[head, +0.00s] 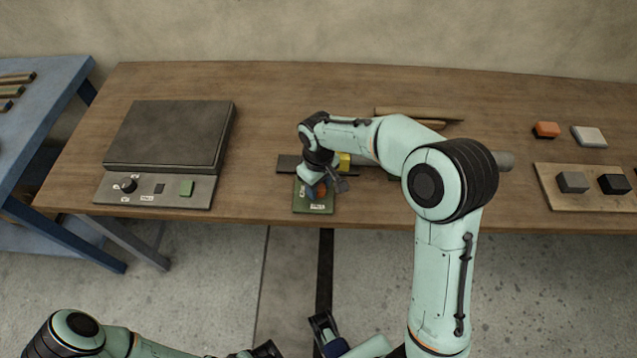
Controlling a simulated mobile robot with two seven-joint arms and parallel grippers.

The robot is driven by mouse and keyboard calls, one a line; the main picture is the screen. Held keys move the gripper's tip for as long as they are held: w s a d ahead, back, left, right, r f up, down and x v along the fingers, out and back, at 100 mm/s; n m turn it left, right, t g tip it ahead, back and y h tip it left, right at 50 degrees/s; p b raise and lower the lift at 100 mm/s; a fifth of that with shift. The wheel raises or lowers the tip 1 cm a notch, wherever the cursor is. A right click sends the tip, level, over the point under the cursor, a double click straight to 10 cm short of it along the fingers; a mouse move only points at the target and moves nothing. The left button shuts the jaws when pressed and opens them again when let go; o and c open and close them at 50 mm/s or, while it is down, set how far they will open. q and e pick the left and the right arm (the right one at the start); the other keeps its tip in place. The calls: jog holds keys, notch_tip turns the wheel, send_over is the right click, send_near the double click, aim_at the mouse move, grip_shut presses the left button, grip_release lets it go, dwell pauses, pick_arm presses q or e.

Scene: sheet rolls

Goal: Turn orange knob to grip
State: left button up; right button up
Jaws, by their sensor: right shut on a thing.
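The orange knob (320,190) sits on a small green panel (301,204) near the front edge of the wooden table. My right gripper (325,185) is over the panel, pointing down, and is shut on the knob. The fingers and wrist hide much of the knob, so its exact angle cannot be told. A small label shows at the panel's front. My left gripper (325,330) is low at the bottom of the head view, away from the table, and its fingers are not clear.
A dark flat plate device (168,135) with a black knob and green button stands at left. Behind the panel are a dark bar (288,165) and a yellow piece (344,160), partly hidden by my arm. Blocks lie on a board (590,200) at right.

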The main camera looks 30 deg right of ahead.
jog(key=shift+m, duration=0.4)
jog(key=o, duration=1.1)
jog(key=shift+c, duration=0.2)
jog(key=shift+r, duration=0.15)
notch_tip(320, 180, up, 13)
jog(key=p, duration=0.2)
jog(key=shift+r, duration=0.1)
